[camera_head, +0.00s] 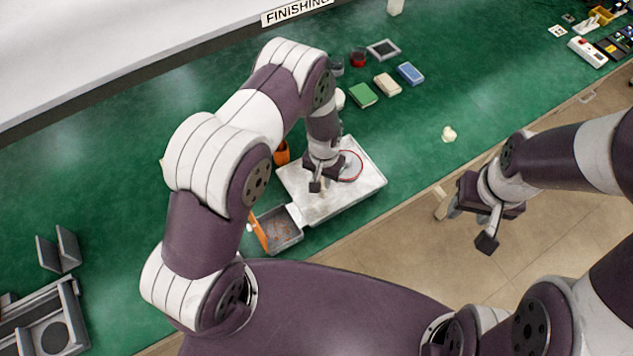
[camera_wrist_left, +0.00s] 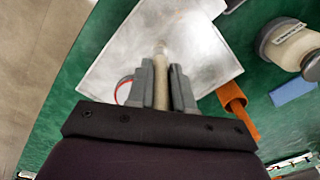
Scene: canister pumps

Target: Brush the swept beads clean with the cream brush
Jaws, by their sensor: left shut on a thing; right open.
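My left gripper (camera_head: 322,188) is over the pale metal plate (camera_head: 359,194) on the green bench. In the left wrist view it is shut on the cream brush (camera_wrist_left: 162,88), whose handle stands between the fingers. The brush's far end points toward the plate, and I cannot tell whether it touches it. A grey open bin (camera_head: 282,236) at the plate's front-left corner holds small orange specks, likely beads.
Green (camera_head: 363,95), cream (camera_head: 387,85) and blue (camera_head: 410,73) blocks lie farther back. A small pale object (camera_head: 449,134) sits to the right, with clear bench around it.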

